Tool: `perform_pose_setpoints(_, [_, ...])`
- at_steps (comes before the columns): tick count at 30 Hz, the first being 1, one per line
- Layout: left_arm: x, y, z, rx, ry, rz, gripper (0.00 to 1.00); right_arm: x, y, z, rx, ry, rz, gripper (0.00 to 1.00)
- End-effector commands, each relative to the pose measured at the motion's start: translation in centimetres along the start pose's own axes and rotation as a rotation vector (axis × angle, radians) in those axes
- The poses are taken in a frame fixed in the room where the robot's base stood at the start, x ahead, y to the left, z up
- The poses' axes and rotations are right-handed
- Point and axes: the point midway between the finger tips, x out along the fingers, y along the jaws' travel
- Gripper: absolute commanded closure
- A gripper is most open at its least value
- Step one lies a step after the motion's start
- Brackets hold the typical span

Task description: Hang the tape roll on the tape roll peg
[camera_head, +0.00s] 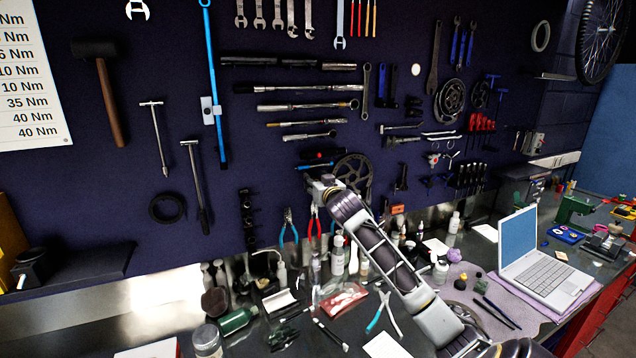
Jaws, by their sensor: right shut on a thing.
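My right arm reaches up from the lower right to the dark tool wall. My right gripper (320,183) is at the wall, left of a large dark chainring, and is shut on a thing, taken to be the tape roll. The held thing is small and mostly hidden by the gripper, so its outline is unclear. A blue and dark piece with a red spot (318,156) shows just above the gripper; I cannot tell whether it hangs on the wall or touches the gripper. I cannot make out the tape roll peg. My left gripper is not in view.
Torque wrenches (305,105) hang above the gripper, and pliers (289,226) hang below it. The chainring (353,175) is close on the right. Bottles (338,257) and loose tools crowd the bench below. A laptop (545,265) stands at the right.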

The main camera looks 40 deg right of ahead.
Motion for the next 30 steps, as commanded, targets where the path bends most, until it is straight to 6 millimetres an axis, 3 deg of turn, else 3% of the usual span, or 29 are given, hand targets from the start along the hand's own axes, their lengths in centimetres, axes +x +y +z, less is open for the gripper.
perform_pose_setpoints(25, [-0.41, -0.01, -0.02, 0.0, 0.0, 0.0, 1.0, 0.25, -0.05, -0.05, 0.0, 0.0, -0.001, 0.74])
perform_pose_setpoints(26, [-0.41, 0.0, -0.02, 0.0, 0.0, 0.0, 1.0, 0.25, -0.05, -0.05, 0.0, 0.0, -0.001, 0.5])
perform_pose_setpoints(30, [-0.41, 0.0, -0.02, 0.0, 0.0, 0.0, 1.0, 0.25, -0.05, -0.05, 0.0, 0.0, -0.001, 0.32])
